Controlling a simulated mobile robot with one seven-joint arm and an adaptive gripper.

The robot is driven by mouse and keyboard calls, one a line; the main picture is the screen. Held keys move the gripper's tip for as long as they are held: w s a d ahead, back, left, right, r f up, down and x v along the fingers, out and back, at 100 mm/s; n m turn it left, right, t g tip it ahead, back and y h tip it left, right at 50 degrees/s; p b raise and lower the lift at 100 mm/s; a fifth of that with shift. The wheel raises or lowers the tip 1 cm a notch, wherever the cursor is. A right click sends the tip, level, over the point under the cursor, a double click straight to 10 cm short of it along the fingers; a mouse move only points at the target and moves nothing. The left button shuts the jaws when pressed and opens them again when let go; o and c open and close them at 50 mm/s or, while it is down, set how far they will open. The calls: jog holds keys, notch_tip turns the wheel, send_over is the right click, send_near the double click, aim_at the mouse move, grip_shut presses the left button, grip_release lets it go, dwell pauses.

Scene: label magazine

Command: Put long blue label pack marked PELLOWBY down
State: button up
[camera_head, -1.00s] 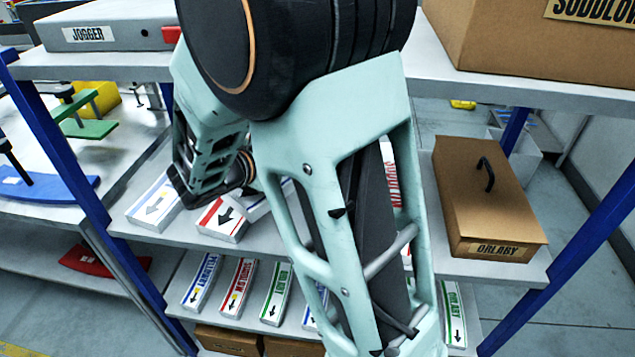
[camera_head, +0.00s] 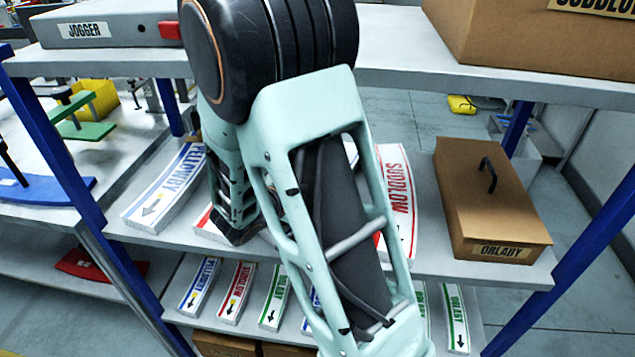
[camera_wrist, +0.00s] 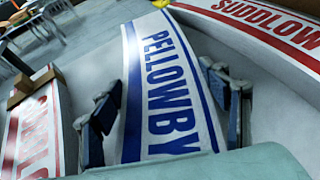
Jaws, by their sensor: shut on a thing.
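The long blue label pack marked PELLOWBY (camera_wrist: 165,75) lies lengthwise between the fingers of my gripper (camera_wrist: 163,112) in the wrist view. My gripper is shut on it, one finger along each side. In the head view my arm hides this pack and most of my gripper, low over the middle shelf (camera_head: 440,268). I cannot tell whether the pack touches the shelf. Red-striped SUDDLOW packs flank it in the wrist view, one at left (camera_wrist: 35,130) and one at upper right (camera_wrist: 265,30).
Another blue PELLOWBY pack (camera_head: 170,190) lies at the middle shelf's left. A red SUDDLOW pack (camera_head: 398,195) and a brown ORLABY box (camera_head: 490,205) are to the right. Several shorter packs lie on the shelf below. The upper shelf (camera_head: 400,70) and blue posts (camera_head: 55,150) bound the space.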

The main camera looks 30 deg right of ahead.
jog(key=shift+f, duration=0.1)
jog(key=o, duration=1.9)
jog(key=shift+s+a+r, duration=0.1)
jog(key=shift+a+r, duration=0.15)
jog(key=shift+r, duration=0.05)
jog(key=p+v, duration=0.1)
jog(key=v, duration=1)
jog(key=shift+s+a, duration=0.15)
jog(key=shift+a, duration=0.05)
